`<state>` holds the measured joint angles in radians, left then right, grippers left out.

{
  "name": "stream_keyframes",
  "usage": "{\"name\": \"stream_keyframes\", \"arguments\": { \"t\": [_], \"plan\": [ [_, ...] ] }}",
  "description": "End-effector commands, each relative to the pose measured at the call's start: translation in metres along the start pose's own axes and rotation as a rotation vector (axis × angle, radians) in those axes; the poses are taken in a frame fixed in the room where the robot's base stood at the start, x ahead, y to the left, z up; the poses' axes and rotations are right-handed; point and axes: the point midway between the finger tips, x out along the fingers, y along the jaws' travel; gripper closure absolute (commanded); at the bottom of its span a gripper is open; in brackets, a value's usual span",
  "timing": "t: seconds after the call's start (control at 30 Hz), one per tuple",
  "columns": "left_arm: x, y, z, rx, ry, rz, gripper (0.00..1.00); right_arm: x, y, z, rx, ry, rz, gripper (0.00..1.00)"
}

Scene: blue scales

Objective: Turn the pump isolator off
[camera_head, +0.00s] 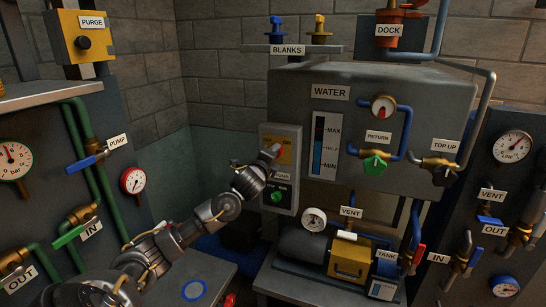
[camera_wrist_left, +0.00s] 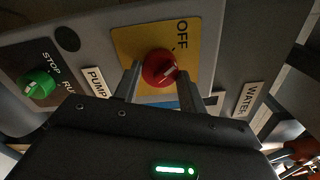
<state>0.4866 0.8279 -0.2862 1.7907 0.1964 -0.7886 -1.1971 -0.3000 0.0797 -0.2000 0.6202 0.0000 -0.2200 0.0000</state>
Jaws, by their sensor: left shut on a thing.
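The pump isolator is a grey box (camera_head: 294,137) on the left side of the WATER cabinet. It has a yellow plate (camera_wrist_left: 128,42) marked OFF and a red rotary knob (camera_wrist_left: 158,68). The knob has a pale mark on its face; I cannot tell exactly which way it points. My left gripper (camera_wrist_left: 159,72) is shut on the red knob, one finger on each side. In the head view my left gripper (camera_head: 271,156) covers the knob. A PUMP label (camera_wrist_left: 95,82) sits below the plate. My right gripper is not in view.
A green STOP/RUN knob (camera_head: 277,196) is just below the isolator, close to my wrist. The WATER cabinet (camera_head: 437,95) stands to the right. A pump (camera_head: 303,246) sits below it. Pipes and valves crowd the left panel (camera_head: 45,110).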

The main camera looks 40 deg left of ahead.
Motion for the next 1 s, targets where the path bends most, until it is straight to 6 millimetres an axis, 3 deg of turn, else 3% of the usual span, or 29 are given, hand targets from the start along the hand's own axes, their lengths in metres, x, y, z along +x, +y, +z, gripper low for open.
{"name": "stream_keyframes", "arguments": {
  "t": [0.33, 0.9, 0.93, 1.0],
  "plan": [
    [0.0001, 0.0003, 0.0002, -0.146, -0.001, 0.001, 0.82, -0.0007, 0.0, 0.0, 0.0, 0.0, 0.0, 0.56],
    [0.0001, 0.0003, 0.0001, -0.177, 0.0, 0.0, 0.82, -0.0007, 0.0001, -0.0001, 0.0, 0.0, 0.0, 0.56],
    [0.0001, 0.0003, 0.0001, -0.177, 0.0, 0.0, 0.58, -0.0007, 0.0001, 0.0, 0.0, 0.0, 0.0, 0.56],
    [0.0001, 0.0003, 0.0001, -0.176, 0.0, 0.0, 0.49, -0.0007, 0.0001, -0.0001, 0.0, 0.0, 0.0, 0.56]
  ]
}}
